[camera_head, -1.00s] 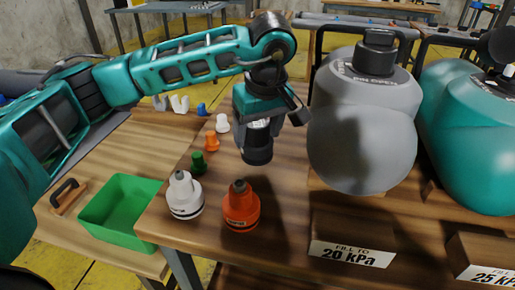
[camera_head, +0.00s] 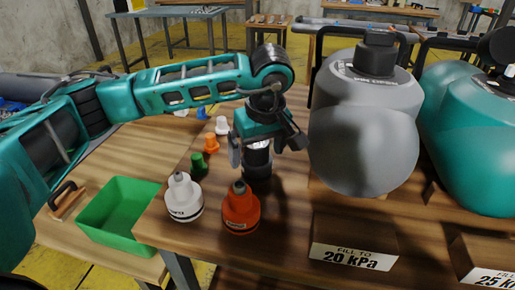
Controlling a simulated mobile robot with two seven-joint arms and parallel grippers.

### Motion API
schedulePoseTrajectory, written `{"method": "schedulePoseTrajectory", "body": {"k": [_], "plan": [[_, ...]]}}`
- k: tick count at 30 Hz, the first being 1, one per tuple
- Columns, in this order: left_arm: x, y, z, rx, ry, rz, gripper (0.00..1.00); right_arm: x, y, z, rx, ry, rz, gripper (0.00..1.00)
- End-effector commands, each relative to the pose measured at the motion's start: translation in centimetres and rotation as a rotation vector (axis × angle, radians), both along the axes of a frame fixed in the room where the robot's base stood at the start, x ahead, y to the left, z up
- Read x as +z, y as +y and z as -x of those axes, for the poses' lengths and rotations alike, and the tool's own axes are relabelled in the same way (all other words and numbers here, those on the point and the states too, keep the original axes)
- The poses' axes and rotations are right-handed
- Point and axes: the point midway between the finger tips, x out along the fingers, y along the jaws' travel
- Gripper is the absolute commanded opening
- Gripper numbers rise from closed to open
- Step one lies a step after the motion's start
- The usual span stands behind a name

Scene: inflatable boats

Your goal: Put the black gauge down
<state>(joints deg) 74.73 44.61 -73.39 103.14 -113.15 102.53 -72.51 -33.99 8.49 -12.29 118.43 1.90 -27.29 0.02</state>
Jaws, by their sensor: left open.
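The black gauge (camera_head: 257,166) stands upright on the wooden table, behind and right of the orange gauge. It has a black body with a pale band near its top. My left gripper (camera_head: 262,148) is right above it, pointing down, with its jaws open around the gauge's upper part. The gauge's top is hidden by the gripper. My right gripper is not in view.
An orange gauge (camera_head: 241,210) and a white gauge (camera_head: 184,200) stand at the table's front. Small green (camera_head: 198,163), orange (camera_head: 211,143) and white (camera_head: 222,126) nozzles stand behind. A grey inflatable (camera_head: 362,140) is close on the right. A green bin (camera_head: 120,212) is at left.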

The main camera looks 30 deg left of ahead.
Motion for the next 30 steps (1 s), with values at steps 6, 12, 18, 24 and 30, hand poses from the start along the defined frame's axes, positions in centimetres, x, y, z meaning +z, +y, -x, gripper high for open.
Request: {"method": "schedulePoseTrajectory", "body": {"k": [6, 12, 18, 24, 30], "plan": [[0.1, 0.0, 0.0, 0.000, 0.000, 0.000, 0.97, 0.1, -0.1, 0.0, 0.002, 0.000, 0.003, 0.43], [2.4, -0.5, 0.2, -0.002, -0.004, 0.001, 0.97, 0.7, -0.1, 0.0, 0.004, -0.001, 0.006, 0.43], [6.7, -1.3, 0.8, -0.002, -0.004, 0.001, 0.97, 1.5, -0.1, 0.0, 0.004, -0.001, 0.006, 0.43], [10.2, -2.0, 1.4, -0.002, -0.002, 0.000, 0.97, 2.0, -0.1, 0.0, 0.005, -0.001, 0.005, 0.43], [11.8, -2.4, 1.7, 0.000, -0.001, 0.001, 0.97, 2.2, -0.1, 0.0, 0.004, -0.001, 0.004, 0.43]]}}
